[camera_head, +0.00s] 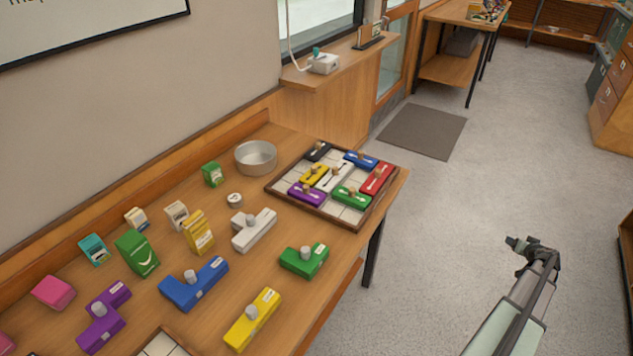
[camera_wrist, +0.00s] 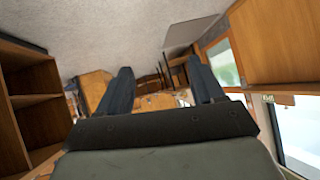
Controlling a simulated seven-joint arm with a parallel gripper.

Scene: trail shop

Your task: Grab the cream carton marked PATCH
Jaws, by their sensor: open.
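Two small cream cartons stand on the wooden table in the head view. One cream carton (camera_head: 136,219) is at the back left, near a teal carton. The other cream carton (camera_head: 176,215) is to its right, just behind a yellow carton (camera_head: 198,232). Their print is too small to read, so I cannot tell which is marked PATCH. My gripper (camera_head: 529,245) is over the floor at the right, well apart from the table. In the wrist view its two fingers (camera_wrist: 163,85) are spread and empty. No carton shows there.
The table also holds a teal carton (camera_head: 94,249), a green carton (camera_head: 137,253), a small green carton (camera_head: 212,173), a pink block (camera_head: 53,292), a metal bowl (camera_head: 256,158), several knobbed coloured blocks and a puzzle tray (camera_head: 379,207). The grey floor (camera_head: 440,225) right of the table is clear.

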